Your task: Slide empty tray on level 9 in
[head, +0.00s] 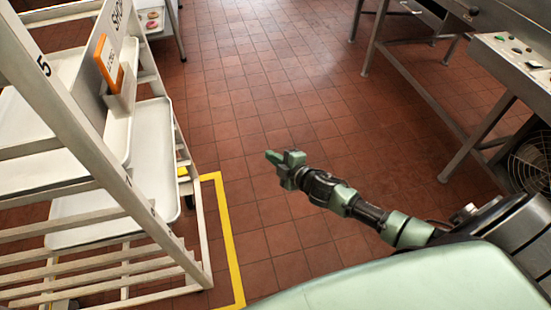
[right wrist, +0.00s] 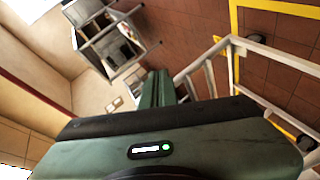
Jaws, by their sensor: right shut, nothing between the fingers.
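A white tray rack (head: 75,120) stands at the left of the head view. A post bears the number 5; I cannot read a 9, so I cannot tell which tray is on level 9. My right gripper (head: 285,160) is shut and empty, over the floor to the right of the rack and apart from it. Its closed fingers also show in the right wrist view (right wrist: 158,88). My left gripper is not in view.
Yellow tape (head: 232,240) marks the floor beside the rack. A sign with an orange card (head: 107,60) hangs on the rack. Metal tables and a control panel (head: 515,60) stand at the right. A shelf with doughnuts (head: 152,20) is at the back. The middle floor is clear.

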